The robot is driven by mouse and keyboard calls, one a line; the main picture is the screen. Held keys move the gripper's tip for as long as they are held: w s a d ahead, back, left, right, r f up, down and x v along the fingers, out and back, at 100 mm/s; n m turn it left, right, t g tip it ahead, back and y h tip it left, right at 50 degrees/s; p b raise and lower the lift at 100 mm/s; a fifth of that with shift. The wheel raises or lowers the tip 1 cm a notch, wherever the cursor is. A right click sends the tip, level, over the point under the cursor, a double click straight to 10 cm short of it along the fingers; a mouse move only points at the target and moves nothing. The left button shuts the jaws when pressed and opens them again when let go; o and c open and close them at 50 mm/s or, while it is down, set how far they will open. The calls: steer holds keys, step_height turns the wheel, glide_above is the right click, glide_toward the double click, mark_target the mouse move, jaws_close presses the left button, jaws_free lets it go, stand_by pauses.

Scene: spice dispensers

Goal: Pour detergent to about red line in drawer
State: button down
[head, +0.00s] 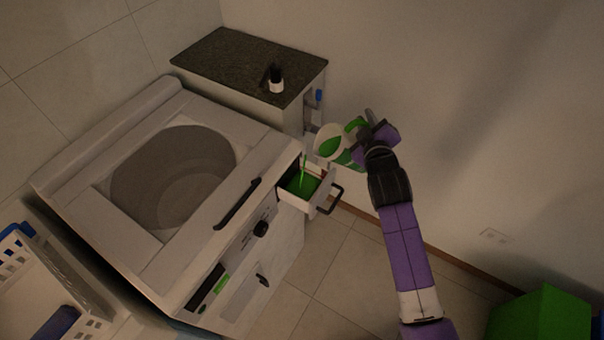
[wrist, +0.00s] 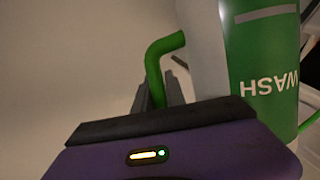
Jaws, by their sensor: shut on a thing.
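A white and green detergent bottle (head: 329,143) is tilted over the open drawer (head: 322,196) at the washing machine's front corner. A thin green stream falls from it into the drawer, where green liquid (head: 302,184) covers the bottom. I cannot make out the red line clearly. My gripper (head: 366,131) is shut on the bottle's green handle, just right of and above the drawer. In the wrist view, the fingers (wrist: 158,95) close around the green handle (wrist: 155,62), and the bottle (wrist: 262,75) shows its upside-down WASH label.
The washing machine (head: 255,160) fills the left and middle. A dark-topped cabinet (head: 225,60) with a small dark and white item (head: 276,80) stands behind. A basket (head: 60,290) is at lower left, a green box (head: 543,315) at lower right. Floor is open before the machine.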

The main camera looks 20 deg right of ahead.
steer(key=shift+w+a+r+n+h+b, duration=0.15)
steer(key=shift+a+r+n+b, duration=0.1)
steer(key=shift+a+n+b, duration=0.25)
steer(key=shift+s+a+r+n+h+b, duration=0.1)
steer(key=shift+a+r+n+h+b, duration=0.15)
steer(key=shift+b, duration=0.45)
stand_by(5.0)
